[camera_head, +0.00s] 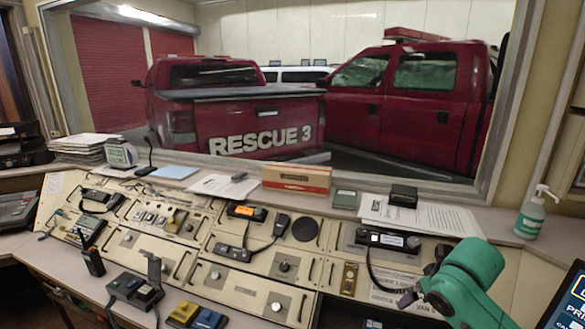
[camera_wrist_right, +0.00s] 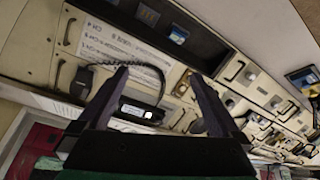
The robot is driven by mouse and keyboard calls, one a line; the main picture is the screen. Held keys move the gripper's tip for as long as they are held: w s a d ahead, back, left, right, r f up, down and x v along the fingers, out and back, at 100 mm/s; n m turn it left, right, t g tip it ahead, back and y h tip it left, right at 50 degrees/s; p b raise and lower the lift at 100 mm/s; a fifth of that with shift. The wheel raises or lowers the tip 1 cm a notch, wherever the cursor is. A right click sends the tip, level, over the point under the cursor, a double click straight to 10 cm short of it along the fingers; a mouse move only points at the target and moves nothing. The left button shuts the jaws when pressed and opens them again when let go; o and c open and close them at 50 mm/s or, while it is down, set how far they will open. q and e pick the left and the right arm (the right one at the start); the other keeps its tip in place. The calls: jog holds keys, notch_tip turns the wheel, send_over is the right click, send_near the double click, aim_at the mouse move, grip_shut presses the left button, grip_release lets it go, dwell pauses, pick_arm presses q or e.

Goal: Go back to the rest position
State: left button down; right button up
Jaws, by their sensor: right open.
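My right arm, with a green shell, comes in at the lower right of the head view. Its dark gripper (camera_head: 418,288) is over the right part of the sloped dispatch console (camera_head: 335,272). In the right wrist view the two dark fingers of this gripper (camera_wrist_right: 160,74) are spread apart with nothing between them. Beyond them are a radio with a lit display (camera_wrist_right: 141,111) and a black handset (camera_wrist_right: 81,82) on a coiled cord. The same radio (camera_head: 388,239) shows in the head view just beyond the gripper. My left gripper is not in view.
A brown box (camera_head: 297,179), a small black box (camera_head: 403,196), papers (camera_head: 425,214) and a sanitizer bottle (camera_head: 530,213) stand along the ledge under the window. A handheld radio (camera_head: 93,261) and several small devices are at the left front. A dark screen (camera_head: 568,300) is at lower right.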

jog(key=s+a+f+n+y, duration=0.2)
jog(key=s+a+f, duration=0.55)
jog(key=f, duration=0.35)
jog(key=s+d+f+m+g+h, duration=0.15)
jog(key=s+f, duration=0.35)
jog(key=s, duration=0.8)
jog(key=s+f+g+b, duration=0.25)
jog(key=f+b, duration=0.35)
jog(key=f, duration=2.5)
pick_arm(q)
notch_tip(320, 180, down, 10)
jog(key=b, duration=0.4)
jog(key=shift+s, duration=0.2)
pick_arm(e)
jog(key=s+d+f, duration=0.3)
jog(key=s+f, duration=1.3)
jog(key=shift+s+f+g, duration=0.3)
jog(key=shift+f, duration=0.1)
jog(key=shift+n, duration=0.25)
